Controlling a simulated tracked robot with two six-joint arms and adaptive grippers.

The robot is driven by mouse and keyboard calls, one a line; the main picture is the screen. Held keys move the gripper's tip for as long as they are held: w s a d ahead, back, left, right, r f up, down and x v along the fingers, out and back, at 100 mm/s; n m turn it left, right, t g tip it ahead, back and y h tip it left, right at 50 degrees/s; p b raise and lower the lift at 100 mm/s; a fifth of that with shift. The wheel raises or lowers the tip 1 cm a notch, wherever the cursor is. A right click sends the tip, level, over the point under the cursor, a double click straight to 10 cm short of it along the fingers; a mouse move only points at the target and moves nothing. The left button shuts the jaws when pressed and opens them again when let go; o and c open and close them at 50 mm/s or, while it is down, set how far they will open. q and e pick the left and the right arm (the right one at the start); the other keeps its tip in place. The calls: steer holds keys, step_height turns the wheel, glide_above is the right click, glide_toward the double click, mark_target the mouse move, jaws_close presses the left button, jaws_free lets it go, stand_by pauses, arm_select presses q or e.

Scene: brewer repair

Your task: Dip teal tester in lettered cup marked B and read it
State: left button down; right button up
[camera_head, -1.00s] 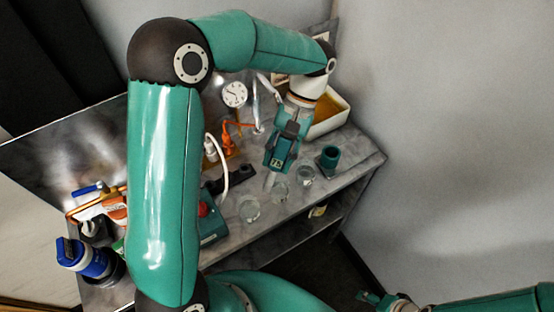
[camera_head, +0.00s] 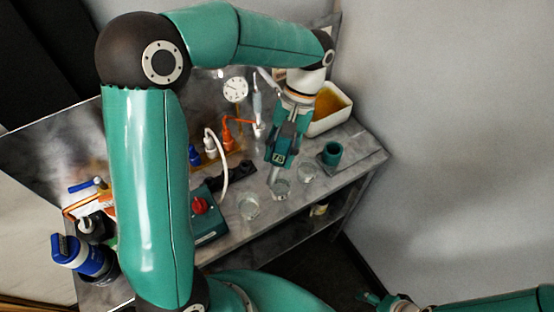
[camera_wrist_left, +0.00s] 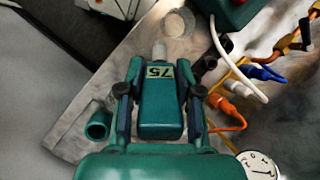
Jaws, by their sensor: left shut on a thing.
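My left gripper (camera_head: 284,130) is shut on the teal tester (camera_head: 279,158). The tester points down, and its display seems to read 75 in the left wrist view (camera_wrist_left: 157,72). Its pale probe (camera_head: 273,176) ends at or just over the middle clear cup (camera_head: 281,188); I cannot tell whether the tip is inside. Other clear cups stand to the left (camera_head: 249,207) and right (camera_head: 308,172). No letters on the cups are legible. In the left wrist view one cup (camera_wrist_left: 180,22) shows beyond the probe. My right gripper (camera_head: 374,299) is low at the right, its jaws unclear.
A teal open holder (camera_head: 331,154) stands right of the cups. A white tray with amber contents (camera_head: 328,106) is behind it. A control box with a red knob (camera_head: 200,206), a white cable, orange plugs (camera_head: 227,140) and a round gauge (camera_head: 235,89) are left and behind.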

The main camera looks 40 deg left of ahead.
arm_select(q)
steer(key=t+b, duration=0.2)
steer(key=b, duration=0.1)
steer(key=t+b, duration=0.2)
steer(key=b, duration=0.1)
steer(key=shift+f, duration=0.35)
steer(key=shift+r+t+b, duration=0.1)
steer(key=shift+t+b, duration=0.2)
steer(key=shift+b, duration=0.1)
steer(key=shift+r, duration=0.25)
